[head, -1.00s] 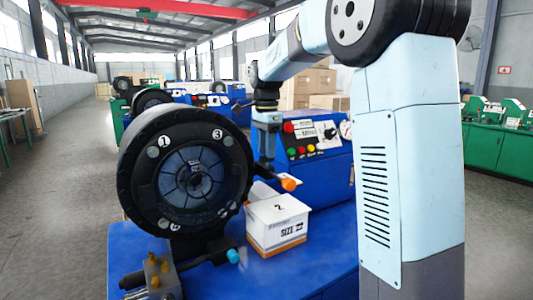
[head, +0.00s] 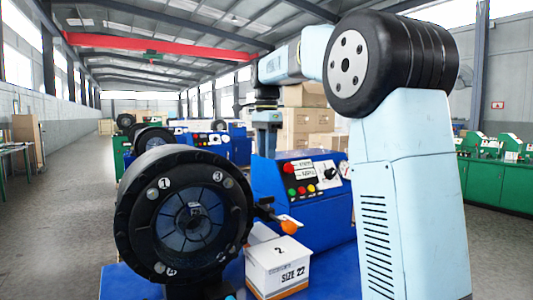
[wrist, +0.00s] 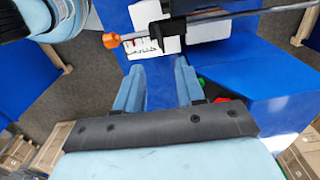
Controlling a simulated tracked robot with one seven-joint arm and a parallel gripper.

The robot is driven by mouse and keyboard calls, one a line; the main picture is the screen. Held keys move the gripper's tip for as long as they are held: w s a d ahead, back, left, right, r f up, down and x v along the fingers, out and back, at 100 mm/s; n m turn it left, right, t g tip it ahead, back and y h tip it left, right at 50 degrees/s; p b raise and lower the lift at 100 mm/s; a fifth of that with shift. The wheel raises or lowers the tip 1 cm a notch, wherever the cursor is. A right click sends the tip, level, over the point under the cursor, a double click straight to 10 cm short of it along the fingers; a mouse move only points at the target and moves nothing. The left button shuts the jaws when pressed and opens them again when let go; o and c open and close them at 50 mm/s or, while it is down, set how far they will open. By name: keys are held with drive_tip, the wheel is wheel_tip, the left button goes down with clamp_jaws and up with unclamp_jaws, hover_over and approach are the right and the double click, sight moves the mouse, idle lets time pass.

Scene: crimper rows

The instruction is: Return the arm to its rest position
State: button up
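My arm is bent over the blue bench, and my gripper (head: 267,150) hangs pointing down beside the black crimper head (head: 185,215), above and behind the white box in the picture. In the wrist view my gripper (wrist: 159,66) shows two light-blue fingers spread apart with nothing between them. The black round crimper head, with numbered dies around a blue centre, stands at the left. The white box (head: 279,268) marked "SIZE 22" and "2" sits on the bench to its right. The orange-tipped lever (wrist: 111,40) lies beyond my fingertips in the wrist view.
A blue control box (head: 315,215) with coloured buttons stands behind the white box. More crimpers (head: 155,138) line up behind, and green machines (head: 495,165) stand at the right. Cardboard boxes (head: 305,125) are stacked behind. The aisle floor at the left is clear.

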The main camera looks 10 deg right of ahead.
drive_tip(key=s+d+f+n+t, duration=0.2)
drive_tip(key=s+n, duration=0.2)
drive_tip(key=s, duration=0.5)
drive_tip(key=s+d+f+n+t, duration=0.1)
drive_tip(key=s+d+f+n, duration=0.15)
drive_tip(key=s, duration=0.55)
drive_tip(key=s+f+n+t, duration=0.2)
drive_tip(key=s+f+n, duration=0.6)
drive_tip(key=s+f, duration=0.4)
drive_tip(key=shift+s+d+t, duration=0.15)
drive_tip(key=shift+s+t, duration=0.15)
drive_tip(key=shift+s, duration=1.15)
